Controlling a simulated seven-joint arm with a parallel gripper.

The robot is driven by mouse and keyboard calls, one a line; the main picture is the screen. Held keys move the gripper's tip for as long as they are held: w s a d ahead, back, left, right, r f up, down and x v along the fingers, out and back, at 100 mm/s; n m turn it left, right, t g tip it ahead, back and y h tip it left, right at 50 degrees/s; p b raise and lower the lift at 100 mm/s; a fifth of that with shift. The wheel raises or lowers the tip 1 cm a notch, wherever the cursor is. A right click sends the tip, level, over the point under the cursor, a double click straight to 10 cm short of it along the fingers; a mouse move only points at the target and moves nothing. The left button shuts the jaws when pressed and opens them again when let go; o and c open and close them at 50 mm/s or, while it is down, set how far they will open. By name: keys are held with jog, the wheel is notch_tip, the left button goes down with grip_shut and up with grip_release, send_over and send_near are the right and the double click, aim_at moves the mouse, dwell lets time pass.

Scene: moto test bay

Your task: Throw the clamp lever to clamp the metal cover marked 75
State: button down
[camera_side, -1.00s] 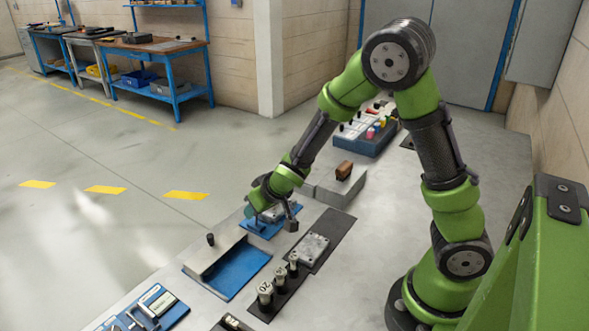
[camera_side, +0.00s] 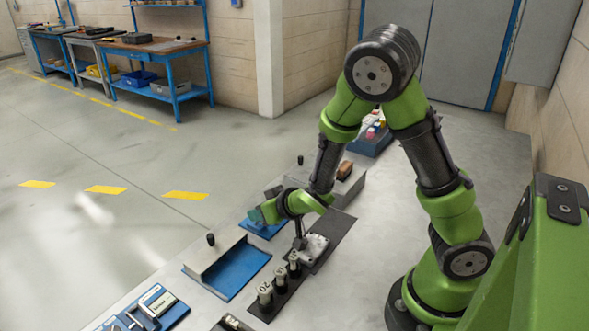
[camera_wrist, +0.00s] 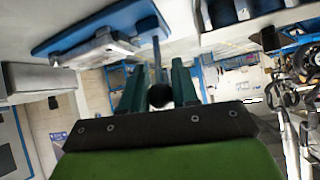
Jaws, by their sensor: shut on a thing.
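The clamp lever shows in the wrist view as a thin rod with a dark round knob (camera_wrist: 160,96). My gripper (camera_wrist: 158,85) is shut on it, a teal finger on each side of the knob. The rod runs up toward a blue base plate (camera_wrist: 72,32), where a grey metal cover (camera_wrist: 98,50) sits. In the side view my gripper (camera_side: 258,215) is low over the blue base plate (camera_side: 266,231), mostly hiding the cover and lever. No 75 marking is readable.
A grey metal part (camera_side: 316,245) lies on a dark mat (camera_side: 338,228) close by. Several numbered posts (camera_side: 264,292) stand in front. A blue-floored fixture (camera_side: 240,272) with a black knob (camera_side: 211,240) is at left. A brown block (camera_side: 345,169) rests on a grey block behind.

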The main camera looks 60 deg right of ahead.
jog(key=c, duration=1)
grip_release()
jog(key=shift+s+r, duration=0.35)
jog(key=shift+v, duration=1.2)
jog(key=shift+w+r, duration=0.15)
jog(key=shift+r, duration=3.2)
